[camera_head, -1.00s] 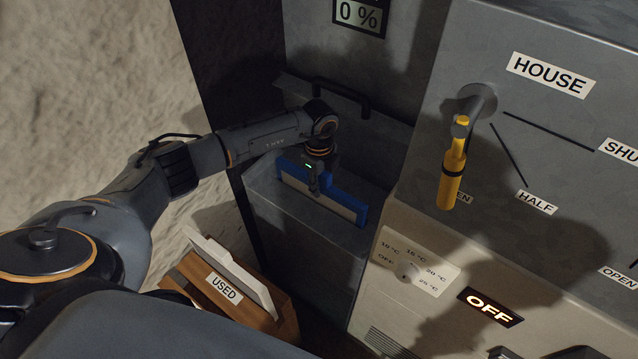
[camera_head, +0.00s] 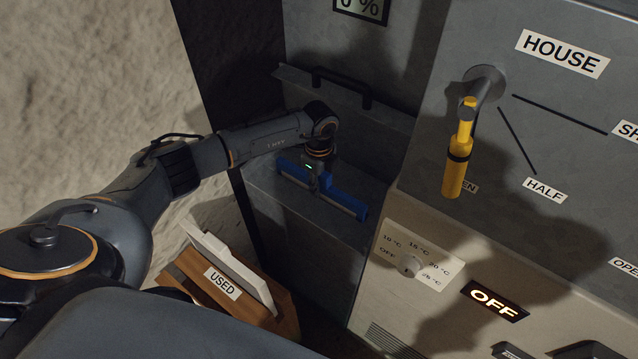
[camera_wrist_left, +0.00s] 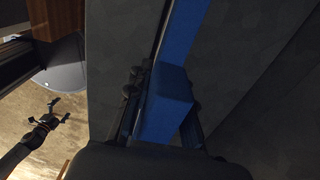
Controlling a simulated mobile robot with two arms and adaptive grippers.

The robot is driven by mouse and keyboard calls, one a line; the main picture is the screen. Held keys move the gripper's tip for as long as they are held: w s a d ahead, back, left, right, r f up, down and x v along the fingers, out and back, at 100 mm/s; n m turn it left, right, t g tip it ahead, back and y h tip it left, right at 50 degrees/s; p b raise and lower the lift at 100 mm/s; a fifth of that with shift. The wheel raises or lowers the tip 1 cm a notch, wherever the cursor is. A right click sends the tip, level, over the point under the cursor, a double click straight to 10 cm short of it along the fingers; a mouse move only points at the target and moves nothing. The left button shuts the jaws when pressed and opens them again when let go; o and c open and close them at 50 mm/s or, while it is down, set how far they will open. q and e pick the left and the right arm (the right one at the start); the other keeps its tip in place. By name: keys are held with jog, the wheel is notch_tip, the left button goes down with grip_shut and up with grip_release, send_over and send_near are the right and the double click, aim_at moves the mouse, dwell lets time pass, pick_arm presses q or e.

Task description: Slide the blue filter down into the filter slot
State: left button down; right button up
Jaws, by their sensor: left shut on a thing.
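The blue filter (camera_head: 340,197) is in the head view at the top of the grey housing on the left. Mostly its blue upper edge shows; the part below is hidden in the slot (camera_head: 325,209). My left gripper (camera_head: 315,186) is shut on the filter's raised middle grip from above. In the left wrist view the blue grip (camera_wrist_left: 168,100) sits between the fingers. My right gripper (camera_wrist_left: 58,109) shows small at the left of the wrist view, apart from the filter, its fingers spread and empty.
A wooden bin marked USED (camera_head: 223,284) holds a pale framed panel, below left of the housing. A lid with a black handle (camera_head: 341,86) stands raised behind the slot. A yellow lever (camera_head: 458,160) and a dial (camera_head: 411,266) are on the right.

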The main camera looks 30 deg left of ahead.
pick_arm(q)
jog(key=shift+f, duration=0.15)
dwell(0.3)
jog(key=shift+r, duration=0.25)
jog(key=shift+r+p, duration=0.55)
jog(key=shift+p, duration=0.15)
dwell(0.3)
jog(key=shift+f, duration=0.1)
jog(key=shift+f+b, duration=0.3)
jog(key=shift+f, duration=0.25)
dwell(0.4)
jog(key=shift+f, duration=0.1)
